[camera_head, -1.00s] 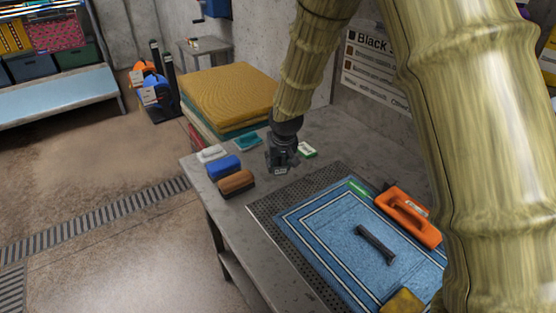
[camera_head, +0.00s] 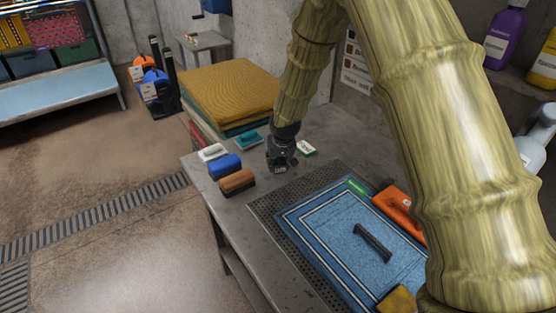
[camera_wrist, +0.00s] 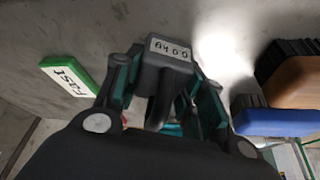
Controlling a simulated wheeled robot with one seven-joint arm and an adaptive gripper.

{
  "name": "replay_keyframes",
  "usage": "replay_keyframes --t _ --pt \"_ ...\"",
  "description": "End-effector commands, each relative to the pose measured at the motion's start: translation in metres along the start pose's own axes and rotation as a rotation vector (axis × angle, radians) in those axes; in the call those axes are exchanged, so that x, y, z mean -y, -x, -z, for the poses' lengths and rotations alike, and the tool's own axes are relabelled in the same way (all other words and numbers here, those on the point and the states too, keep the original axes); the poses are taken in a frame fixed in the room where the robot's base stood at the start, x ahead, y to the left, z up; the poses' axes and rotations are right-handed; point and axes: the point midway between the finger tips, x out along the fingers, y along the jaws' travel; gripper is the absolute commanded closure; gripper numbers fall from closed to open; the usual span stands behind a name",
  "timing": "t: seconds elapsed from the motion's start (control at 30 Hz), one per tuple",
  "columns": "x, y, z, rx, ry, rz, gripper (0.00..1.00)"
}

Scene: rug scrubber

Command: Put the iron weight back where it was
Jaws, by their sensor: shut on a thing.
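The iron weight is a small dark block with a white label, seen in the wrist view (camera_wrist: 168,62) and in the head view (camera_head: 280,167). My gripper (camera_wrist: 165,95) is shut on the weight's handle, one finger on each side. In the head view my gripper (camera_head: 282,150) points down over the back left part of the grey table (camera_head: 232,207), with the weight at or just above the top. I cannot tell whether the weight touches the table. The fingers partly hide the handle.
A green-edged card (camera_head: 306,148) lies close on the right. White (camera_head: 212,152), blue (camera_head: 225,167), brown (camera_head: 237,182) and teal (camera_head: 249,141) brushes lie on the left. A stack of folded rugs (camera_head: 228,90) stands behind. A blue rug (camera_head: 330,225) lies in front.

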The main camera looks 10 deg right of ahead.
Motion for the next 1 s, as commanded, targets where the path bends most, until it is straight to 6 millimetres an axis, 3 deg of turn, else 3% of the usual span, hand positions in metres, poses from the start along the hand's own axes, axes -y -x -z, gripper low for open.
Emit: replay_keyframes --t 0.33,0.37,0.47,0.77,1.0 --pt "0.000 -0.002 0.000 -0.003 -0.001 0.000 1.00" --pt "0.000 -0.002 -0.001 -0.001 -0.001 0.000 0.55" --pt "0.000 -0.002 -0.001 0.000 -0.001 0.000 0.39" --pt "0.000 -0.001 0.000 -0.001 -0.001 0.000 0.39" --pt "-0.001 0.012 0.001 -0.003 -0.002 0.000 0.39"
